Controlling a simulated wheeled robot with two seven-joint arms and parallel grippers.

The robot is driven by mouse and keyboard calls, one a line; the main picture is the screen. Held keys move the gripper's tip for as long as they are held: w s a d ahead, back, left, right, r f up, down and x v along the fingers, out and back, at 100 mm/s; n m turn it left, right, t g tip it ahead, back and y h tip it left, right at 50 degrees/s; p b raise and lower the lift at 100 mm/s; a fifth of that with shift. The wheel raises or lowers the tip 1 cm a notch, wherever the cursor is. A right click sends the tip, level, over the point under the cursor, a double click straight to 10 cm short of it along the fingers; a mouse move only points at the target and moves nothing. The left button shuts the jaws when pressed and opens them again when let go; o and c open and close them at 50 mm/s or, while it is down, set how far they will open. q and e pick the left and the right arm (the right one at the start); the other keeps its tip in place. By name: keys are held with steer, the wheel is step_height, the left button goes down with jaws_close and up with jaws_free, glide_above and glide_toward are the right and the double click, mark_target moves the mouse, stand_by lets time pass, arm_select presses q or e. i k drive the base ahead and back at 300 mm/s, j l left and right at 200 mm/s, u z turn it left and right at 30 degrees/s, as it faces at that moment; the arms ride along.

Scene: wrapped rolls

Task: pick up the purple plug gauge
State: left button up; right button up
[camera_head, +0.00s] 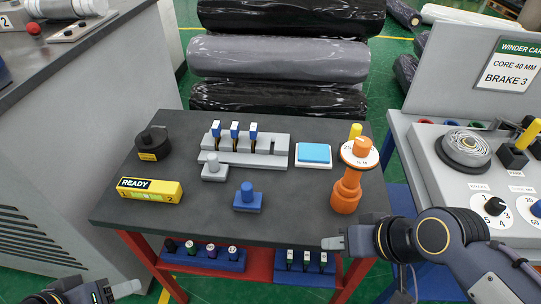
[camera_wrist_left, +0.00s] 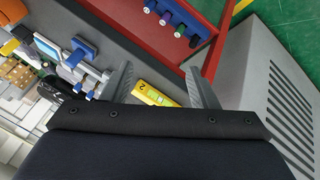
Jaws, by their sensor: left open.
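A blue holder (camera_head: 205,257) with several short dark plug gauges (camera_head: 211,250) in a row stands on the red lower shelf of the table. The plugs also show in the left wrist view (camera_wrist_left: 180,30), at the top. My left gripper (camera_head: 118,291) is at the bottom left of the head view, apart from the holder. In the left wrist view its two fingers (camera_wrist_left: 162,82) are spread with nothing between them. My right gripper (camera_head: 335,243) is by the table's front right edge, seen side-on.
The dark table top (camera_head: 215,218) carries a yellow READY block (camera_head: 150,189), a black round part (camera_head: 153,143), a grey rack (camera_head: 245,149), a blue knobbed block (camera_head: 247,198) and an orange tool (camera_head: 347,190). A second blue holder (camera_head: 305,267) is at the shelf's right. A grey cabinet (camera_head: 60,180) stands left.

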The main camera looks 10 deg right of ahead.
mark_target(211, 249)
steer(key=z, duration=4.85)
steer(key=k+l, duration=0.1)
steer(key=l, duration=0.15)
steer(key=k+l+u, duration=0.15)
steer(key=l+u, duration=0.1)
steer(key=u, duration=4.4)
steer(key=j+z, duration=0.7)
steer(key=j, duration=0.25)
steer(key=k+j+z, duration=0.15)
steer(key=j+z, duration=0.2)
steer(key=j, duration=0.1)
